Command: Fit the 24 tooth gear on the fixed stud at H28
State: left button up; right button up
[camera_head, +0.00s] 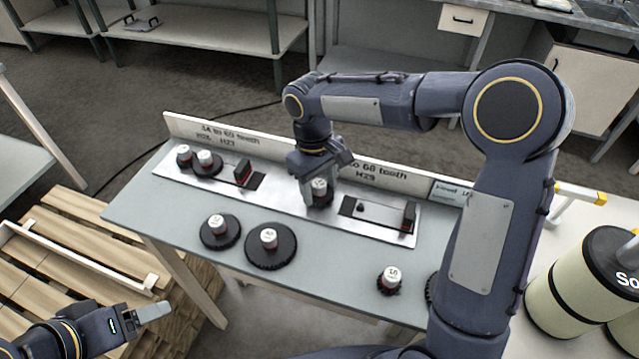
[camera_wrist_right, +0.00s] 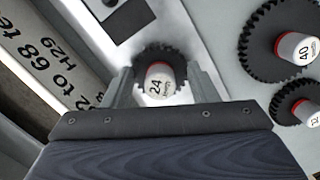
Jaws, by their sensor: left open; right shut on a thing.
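The 24 tooth gear (camera_wrist_right: 160,60) is black with a white, red-banded cap marked 24. My right gripper (camera_wrist_right: 155,88) is shut on it, a finger on each side of the cap. In the head view the held gear (camera_head: 318,190) is upright, over or on the metal plate (camera_head: 285,203), left of the black slot (camera_head: 375,213). The fixed stud at H28 is not visible; I cannot tell whether the gear is around it or above it. My left gripper (camera_head: 155,311) is open and empty at the lower left, away from the table.
Loose gears (camera_head: 219,231), (camera_head: 270,246) and (camera_head: 389,281) lie on the table's front half. A labelled board (camera_head: 235,146) stands along the back edge. Drums (camera_head: 590,280) stand at right.

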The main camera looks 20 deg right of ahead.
aim_at(317, 181)
jog(key=shift+f, duration=0.2)
jog(key=o, duration=1.4)
jog(key=r, duration=0.5)
jog(key=w+r, duration=0.1)
jog(key=r, duration=0.1)
jog(key=shift+a+r, duration=0.2)
jog(key=shift+r, duration=0.2)
jog(key=shift+s, duration=0.1)
